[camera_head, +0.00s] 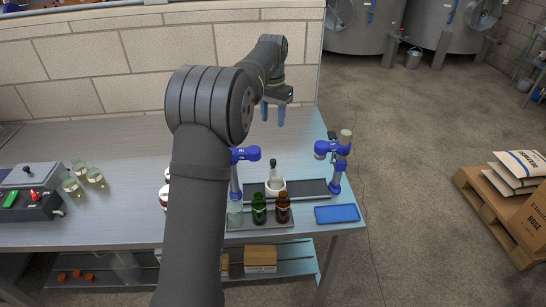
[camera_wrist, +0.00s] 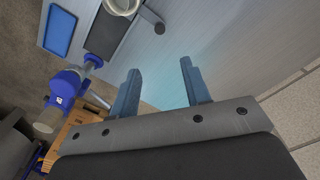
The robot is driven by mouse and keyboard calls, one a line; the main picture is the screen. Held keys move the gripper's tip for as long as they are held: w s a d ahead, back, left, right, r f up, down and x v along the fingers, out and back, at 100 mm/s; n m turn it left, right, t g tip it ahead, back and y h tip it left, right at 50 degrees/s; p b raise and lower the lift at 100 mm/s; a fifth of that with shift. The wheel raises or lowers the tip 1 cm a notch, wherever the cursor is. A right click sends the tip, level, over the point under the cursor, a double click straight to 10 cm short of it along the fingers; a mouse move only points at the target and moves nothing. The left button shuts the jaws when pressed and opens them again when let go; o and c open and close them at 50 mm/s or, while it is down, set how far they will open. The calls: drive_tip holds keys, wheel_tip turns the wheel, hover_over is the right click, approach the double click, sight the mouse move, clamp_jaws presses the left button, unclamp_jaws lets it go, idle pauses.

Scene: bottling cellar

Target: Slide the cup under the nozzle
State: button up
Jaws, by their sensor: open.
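A white cup (camera_head: 276,191) stands on a dark strip (camera_head: 305,188) on the metal table, with a pale, bottle-like thing rising from or behind it. In the wrist view, part of the cup (camera_wrist: 121,6) shows at the top edge. Two blue stands have heads that may be nozzles: the left stand (camera_head: 246,154) and the right stand (camera_head: 336,150). The cup is between them, not clearly under either head. The right-hand stand seems to be the one in the wrist view (camera_wrist: 72,86). My gripper (camera_head: 273,112) is open and empty, behind and above the cup; its fingers (camera_wrist: 159,68) are apart.
A clear bottle (camera_head: 235,213), a green bottle (camera_head: 258,209) and a brown bottle (camera_head: 283,208) stand in front of the cup. A blue mat (camera_head: 337,214) lies at the right front corner. A control box (camera_head: 30,192) is at far left. The table behind the cup is clear.

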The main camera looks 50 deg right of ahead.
drive_tip(key=m, duration=0.1)
approach(273, 160)
drive_tip(key=shift+m, duration=0.3)
wheel_tip(273, 160, down, 9)
drive_tip(key=shift+s, duration=0.1)
clamp_jaws()
